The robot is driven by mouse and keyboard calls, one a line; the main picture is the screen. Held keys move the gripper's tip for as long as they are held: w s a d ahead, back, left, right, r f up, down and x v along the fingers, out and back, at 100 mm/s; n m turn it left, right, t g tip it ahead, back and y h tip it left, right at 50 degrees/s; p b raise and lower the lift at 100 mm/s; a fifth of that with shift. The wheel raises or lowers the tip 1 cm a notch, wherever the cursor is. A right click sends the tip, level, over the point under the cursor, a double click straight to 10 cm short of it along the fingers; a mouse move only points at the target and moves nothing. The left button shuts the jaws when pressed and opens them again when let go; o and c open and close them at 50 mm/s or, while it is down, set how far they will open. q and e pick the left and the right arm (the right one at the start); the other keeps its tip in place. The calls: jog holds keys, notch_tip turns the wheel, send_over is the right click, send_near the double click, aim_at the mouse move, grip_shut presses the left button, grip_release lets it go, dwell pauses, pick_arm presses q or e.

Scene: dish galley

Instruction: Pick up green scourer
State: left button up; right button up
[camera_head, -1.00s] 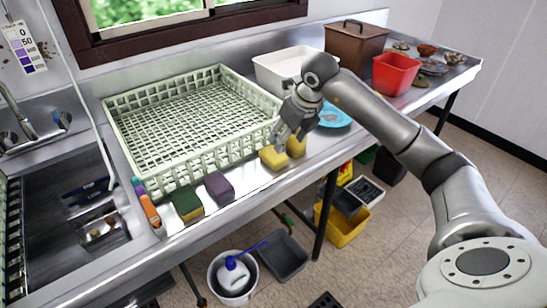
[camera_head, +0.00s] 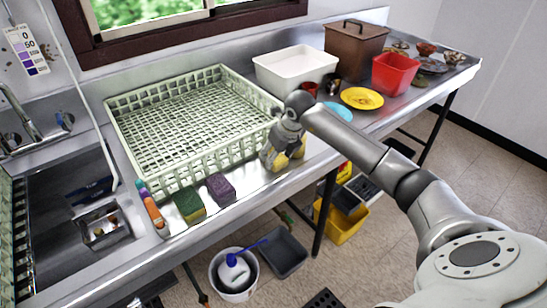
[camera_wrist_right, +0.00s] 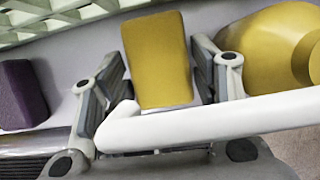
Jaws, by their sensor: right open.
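The green scourer (camera_head: 188,204) lies on the steel counter in front of the dish rack, as a green-topped block with a yellow lower part. A purple sponge (camera_head: 220,188) lies just right of it and also shows in the right wrist view (camera_wrist_right: 20,95). My right gripper (camera_head: 272,162) is to the right of both, low over the counter. In the right wrist view its open fingers (camera_wrist_right: 160,60) stand on either side of a yellow sponge (camera_wrist_right: 157,50). I cannot tell whether they touch it. The green scourer is not in the wrist view. My left gripper is not in view.
A pale green dish rack (camera_head: 110,115) stands behind the sponges. A rounded yellow object (camera_wrist_right: 275,50) is close beside the right finger. A yellow plate (camera_head: 362,98) lies farther right.

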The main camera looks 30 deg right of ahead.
jog(key=shift+c, duration=0.2)
jog(key=c, duration=0.4)
jog(key=shift+s+r, duration=0.15)
jog(key=shift+c, duration=0.2)
jog(key=shift+s+r+b, duration=0.3)
jog(key=shift+s+r, duration=0.1)
jog(key=shift+s, duration=0.05)
jog(key=s+d+r+b, duration=0.1)
jog(key=s+r+b, duration=0.2)
jog(key=s+r, duration=0.4)
jog(key=shift+s+b, duration=0.3)
jog(key=shift+s, duration=2.65)
